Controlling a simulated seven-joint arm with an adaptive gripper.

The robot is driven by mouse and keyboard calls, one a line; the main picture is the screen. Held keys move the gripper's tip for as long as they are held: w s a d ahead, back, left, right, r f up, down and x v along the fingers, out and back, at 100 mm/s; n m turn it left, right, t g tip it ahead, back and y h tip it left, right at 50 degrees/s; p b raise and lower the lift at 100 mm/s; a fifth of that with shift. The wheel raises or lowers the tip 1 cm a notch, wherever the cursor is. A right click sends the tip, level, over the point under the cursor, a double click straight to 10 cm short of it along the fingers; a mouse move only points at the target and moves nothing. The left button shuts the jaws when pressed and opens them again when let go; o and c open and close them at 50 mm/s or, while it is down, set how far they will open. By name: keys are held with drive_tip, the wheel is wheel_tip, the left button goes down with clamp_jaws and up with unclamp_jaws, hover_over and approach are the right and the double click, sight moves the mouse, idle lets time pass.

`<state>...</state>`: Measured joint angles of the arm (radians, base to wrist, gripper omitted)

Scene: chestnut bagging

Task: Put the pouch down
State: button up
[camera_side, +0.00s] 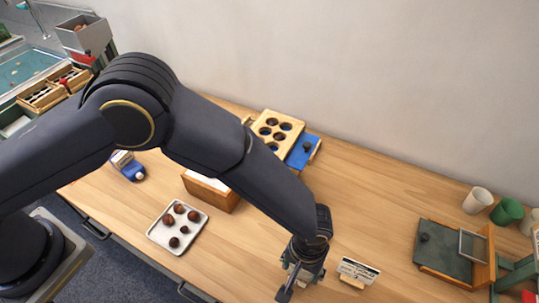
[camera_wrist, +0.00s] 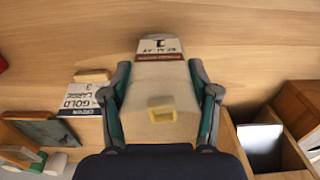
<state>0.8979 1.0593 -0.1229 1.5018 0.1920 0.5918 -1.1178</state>
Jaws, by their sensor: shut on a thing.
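The pouch (camera_wrist: 160,85) is pale beige with a printed label at its far end and a small yellow patch near the middle. In the wrist view it sits between the teal fingers of my gripper (camera_wrist: 159,75), which are shut on its two sides. In the side view my gripper (camera_side: 302,272) is low at the front of the table, just left of a small sign card. There the pouch is mostly hidden by my gripper and arm. I cannot tell whether its underside touches the table.
The sign card (camera_side: 358,270) stands close to the right on a wooden block, reading "GOLD LARGE" in the wrist view (camera_wrist: 82,98). A tray (camera_side: 157,236) of chestnuts and a wooden box (camera_side: 212,194) lie left. A green board (camera_side: 445,250) and cups (camera_side: 478,200) stand right.

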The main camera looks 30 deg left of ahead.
drive_tip(key=shift+f, duration=0.65)
drive_tip(key=o, duration=1.2)
